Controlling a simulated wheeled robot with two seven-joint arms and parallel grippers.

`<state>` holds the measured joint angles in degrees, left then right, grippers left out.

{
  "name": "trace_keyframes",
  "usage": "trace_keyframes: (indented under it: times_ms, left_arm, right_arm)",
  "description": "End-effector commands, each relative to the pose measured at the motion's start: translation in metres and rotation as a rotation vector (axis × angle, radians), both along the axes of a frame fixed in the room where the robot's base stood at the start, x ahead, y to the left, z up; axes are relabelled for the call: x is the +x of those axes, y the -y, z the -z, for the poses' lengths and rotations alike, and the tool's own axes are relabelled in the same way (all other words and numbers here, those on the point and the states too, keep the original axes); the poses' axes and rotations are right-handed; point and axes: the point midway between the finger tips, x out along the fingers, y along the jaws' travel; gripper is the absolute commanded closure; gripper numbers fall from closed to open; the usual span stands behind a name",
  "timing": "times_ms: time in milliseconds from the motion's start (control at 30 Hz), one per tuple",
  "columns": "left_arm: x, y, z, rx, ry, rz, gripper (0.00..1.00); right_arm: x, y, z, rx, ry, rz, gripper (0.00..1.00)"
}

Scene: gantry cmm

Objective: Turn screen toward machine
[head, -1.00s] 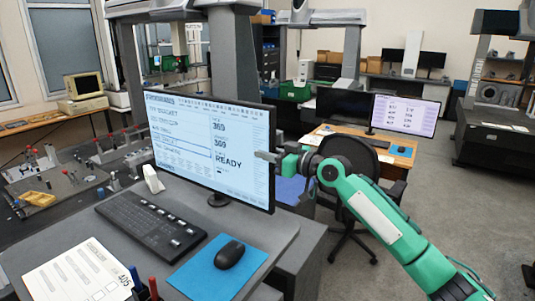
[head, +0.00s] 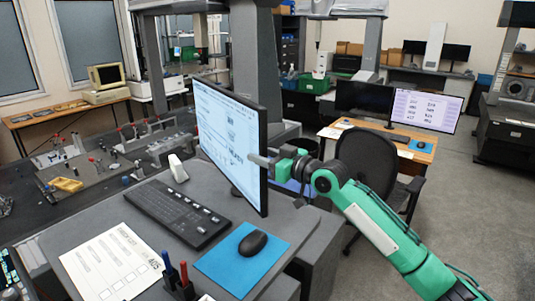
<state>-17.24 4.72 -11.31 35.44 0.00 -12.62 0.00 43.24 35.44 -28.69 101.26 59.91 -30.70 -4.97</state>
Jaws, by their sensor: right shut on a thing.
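The screen (head: 228,138) is a black-framed monitor on a stand on the grey desk, lit with light-blue text. Its face is now seen at a steep angle and points toward the left. My right gripper (head: 262,161) is at the screen's right edge, shut on that edge; the fingertips partly cover it. The machine (head: 254,65) is a grey gantry measuring machine with a dark table (head: 95,205) behind and left of the screen. My left gripper is not in view.
On the desk are a keyboard (head: 178,212), a mouse (head: 252,243) on a blue mat (head: 225,262), a paper form (head: 112,262) and a pen holder (head: 180,288). A black office chair (head: 365,165) and a second desk (head: 415,153) stand behind my right arm. Grey floor is free at right.

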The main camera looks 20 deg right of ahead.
Motion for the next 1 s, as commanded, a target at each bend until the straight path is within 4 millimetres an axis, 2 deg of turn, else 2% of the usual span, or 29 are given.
trace_keyframes:
  times_ms: [33,133,167,200,500,667,1000]
  left_arm:
    - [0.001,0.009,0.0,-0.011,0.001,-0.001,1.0]
    - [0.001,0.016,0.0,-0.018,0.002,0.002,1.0]
    - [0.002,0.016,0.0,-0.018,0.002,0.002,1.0]
    - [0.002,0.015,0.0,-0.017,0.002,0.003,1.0]
    - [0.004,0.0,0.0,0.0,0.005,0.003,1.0]
    - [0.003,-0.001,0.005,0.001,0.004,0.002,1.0]
    - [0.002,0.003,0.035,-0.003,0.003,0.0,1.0]
  right_arm:
    - [0.0,0.0,-0.002,0.005,0.001,0.0,1.0]
    - [0.001,0.0,-0.002,0.005,0.001,0.0,1.0]
    - [0.001,0.0,-0.002,0.005,0.002,0.0,0.62]
    - [0.001,0.0,-0.002,0.005,0.002,0.0,0.58]
    - [0.001,0.001,-0.001,0.003,0.001,0.002,0.58]
    - [-0.006,0.007,0.001,0.001,0.002,0.002,0.58]
    - [-0.055,0.046,0.005,-0.002,0.003,0.003,0.58]
